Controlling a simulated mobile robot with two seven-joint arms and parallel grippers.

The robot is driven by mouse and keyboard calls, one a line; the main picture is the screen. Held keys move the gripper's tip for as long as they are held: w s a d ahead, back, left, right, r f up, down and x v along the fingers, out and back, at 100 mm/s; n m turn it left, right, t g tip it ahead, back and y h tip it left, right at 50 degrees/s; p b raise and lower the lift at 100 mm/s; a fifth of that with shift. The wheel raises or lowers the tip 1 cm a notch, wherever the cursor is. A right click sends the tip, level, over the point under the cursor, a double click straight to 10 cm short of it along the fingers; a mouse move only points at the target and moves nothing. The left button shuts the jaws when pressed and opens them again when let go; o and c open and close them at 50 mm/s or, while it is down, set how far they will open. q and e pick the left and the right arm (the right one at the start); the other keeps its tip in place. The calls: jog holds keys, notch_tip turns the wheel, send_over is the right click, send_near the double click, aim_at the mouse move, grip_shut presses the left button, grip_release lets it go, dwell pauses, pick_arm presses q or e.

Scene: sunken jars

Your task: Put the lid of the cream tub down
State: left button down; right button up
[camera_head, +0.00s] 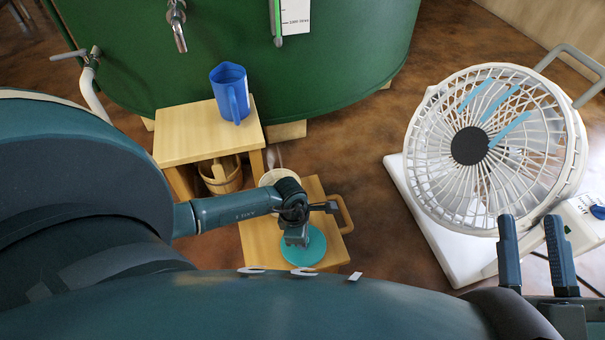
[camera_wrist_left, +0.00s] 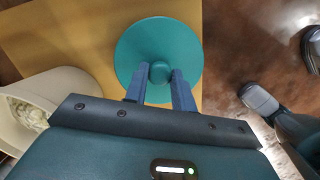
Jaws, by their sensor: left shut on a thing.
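The teal round lid (camera_head: 304,250) with a small knob is over the front part of the low wooden stool (camera_head: 262,243); I cannot tell whether it touches the wood. My left gripper (camera_head: 297,238) is above it, pointing down. In the left wrist view the left gripper's fingers (camera_wrist_left: 160,85) are shut on the knob of the lid (camera_wrist_left: 160,35). The cream tub (camera_head: 279,177) stands open behind the gripper, partly hidden by it; the tub (camera_wrist_left: 62,88) shows pale contents in the wrist view. My right gripper (camera_head: 534,240) is open and empty at the lower right.
A taller wooden stool (camera_head: 185,145) holds a blue jug (camera_head: 229,92). A wooden bucket (camera_head: 220,180) stands below it. A large green tank (camera_head: 200,45) with taps rises behind. A white fan (camera_head: 490,150) stands at the right. Brown floor lies between the low stool and fan.

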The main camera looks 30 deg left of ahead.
pick_arm(q)
jog(key=shift+f, duration=0.2)
jog(key=c, duration=1.2)
grip_release()
pick_arm(e)
jog(key=shift+r, duration=0.15)
pick_arm(q)
jog(key=shift+o, duration=0.2)
jog(key=shift+r, duration=0.2)
jog(key=r+p, duration=0.1)
jog(key=r, duration=0.1)
jog(key=r+p, duration=0.1)
jog(key=r, duration=0.1)
jog(key=shift+s+a+r+p, duration=0.1)
jog(key=shift+a+p, duration=0.2)
notch_tip(320, 180, up, 8)
jog(key=a+p, duration=0.1)
jog(key=p, duration=0.2)
jog(key=shift+s, duration=0.35)
pick_arm(e)
jog(key=shift+s+d+f+g+h, duration=0.2)
jog(key=shift+f+g+h, duration=0.1)
jog(key=shift+f+h, duration=0.25)
jog(key=shift+s+d+f+g+h, duration=0.1)
jog(key=shift+s+f+g+h, duration=0.15)
jog(key=shift+f+h, duration=0.3)
